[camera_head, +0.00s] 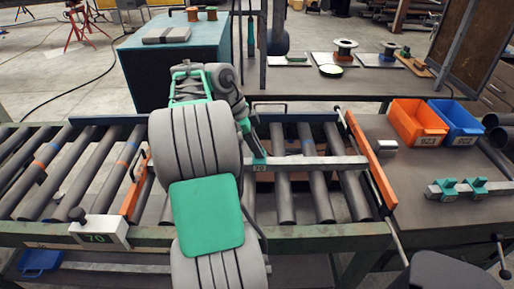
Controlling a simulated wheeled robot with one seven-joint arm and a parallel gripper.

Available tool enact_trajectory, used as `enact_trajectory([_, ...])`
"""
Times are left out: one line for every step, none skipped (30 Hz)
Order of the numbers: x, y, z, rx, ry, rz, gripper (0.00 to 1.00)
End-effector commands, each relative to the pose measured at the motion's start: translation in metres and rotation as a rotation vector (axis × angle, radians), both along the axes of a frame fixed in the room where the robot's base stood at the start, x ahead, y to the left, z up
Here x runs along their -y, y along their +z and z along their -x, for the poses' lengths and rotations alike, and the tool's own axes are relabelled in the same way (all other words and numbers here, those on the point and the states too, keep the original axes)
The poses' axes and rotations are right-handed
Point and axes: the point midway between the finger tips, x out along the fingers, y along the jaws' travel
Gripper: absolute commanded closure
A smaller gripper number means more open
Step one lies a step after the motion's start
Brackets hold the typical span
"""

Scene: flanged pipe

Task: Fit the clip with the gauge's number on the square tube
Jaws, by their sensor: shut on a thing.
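The grey square tube (318,162) lies across the rollers, its left part hidden behind my arm. My gripper (257,148) is at the tube's visible left part, mostly hidden by my arm. It is shut on a small green clip (259,160). A label reading 70 shows at the clip, against the tube; I cannot tell whether the clip is fully seated. The gauge (98,236), a pale block marked 70 with a black knob, sits on the conveyor's front edge at left. Two more green clips (446,188) (478,186) sit on a rail at right, labels too small to read.
Orange side bars (370,160) flank the rollers. An orange bin (418,122) marked 923 and a blue bin (457,121) marked 902 stand on the right table. A teal cabinet (170,65) stands behind the conveyor. The right table's middle is mostly clear.

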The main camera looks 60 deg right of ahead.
Motion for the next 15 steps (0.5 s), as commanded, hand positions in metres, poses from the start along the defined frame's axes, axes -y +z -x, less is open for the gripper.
enact_trajectory([-0.0002, 0.0006, -0.001, 0.0, 0.0, 0.0, 1.0])
enact_trajectory([-0.0003, 0.0004, -0.0014, 0.0, 0.0, 0.0, 1.0])
enact_trajectory([-0.0004, 0.0003, -0.0016, 0.0, 0.0, 0.0, 1.0])
enact_trajectory([-0.0003, 0.0002, -0.0017, 0.0, 0.0, 0.0, 1.0])
enact_trajectory([-0.0004, 0.0001, -0.0016, 0.0, 0.0, 0.0, 1.0])
enact_trajectory([-0.0004, 0.0001, -0.0016, 0.0, 0.0, 0.0, 1.0])
enact_trajectory([-0.0004, 0.0001, -0.0016, 0.0, 0.0, 0.0, 1.0])
enact_trajectory([-0.0003, 0.0001, -0.0016, 0.0, 0.0, 0.0, 1.0])
enact_trajectory([-0.0003, 0.0, -0.0015, 0.0, 0.0, 0.0, 1.0])
enact_trajectory([-0.0004, -0.0001, -0.0016, 0.0, 0.0, 0.0, 1.0])
enact_trajectory([-0.0003, -0.0003, -0.0015, 0.0, 0.0, 0.0, 1.0])
enact_trajectory([-0.0003, -0.0009, -0.0015, 0.0, 0.0, 0.0, 1.0])
enact_trajectory([-0.0003, -0.0015, -0.0015, 0.0, 0.0, 0.0, 1.0])
enact_trajectory([-0.0003, -0.0021, -0.0015, 0.0, 0.0, 0.0, 1.0])
enact_trajectory([-0.0003, -0.003, -0.0015, 0.0, 0.0, 0.0, 1.0])
